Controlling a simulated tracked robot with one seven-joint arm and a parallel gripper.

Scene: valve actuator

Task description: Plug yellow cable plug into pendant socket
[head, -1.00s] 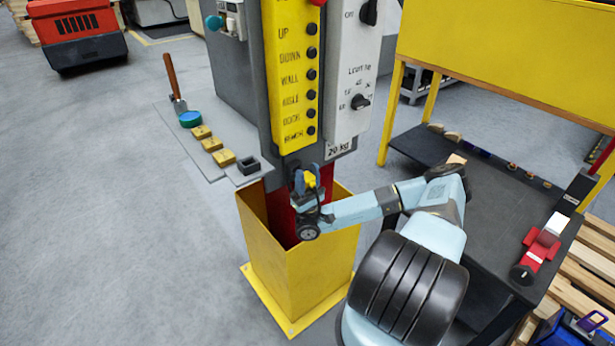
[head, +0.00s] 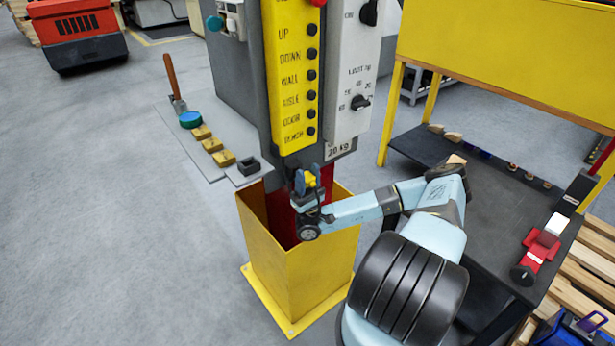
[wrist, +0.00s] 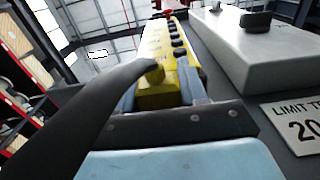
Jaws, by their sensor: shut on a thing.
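The yellow cable plug (head: 311,181) is held between the blue fingers of my gripper (head: 307,178), just below the bottom end of the yellow pendant (head: 293,85). In the wrist view the yellow plug (wrist: 158,95) sits between both fingers, with a thick black cable (wrist: 95,115) curving from it to the lower left. The pendant's yellow face and black buttons (wrist: 178,40) stretch away beyond the plug. The pendant socket cannot be made out. I cannot tell whether the plug touches the pendant's lower end.
A white switch box (head: 350,80) with dark knobs stands right of the pendant. A yellow open bin (head: 310,265) is below my gripper. A grey shelf (head: 220,155) with wooden blocks lies left, and a dark bench (head: 490,220) right. Open floor lies at far left.

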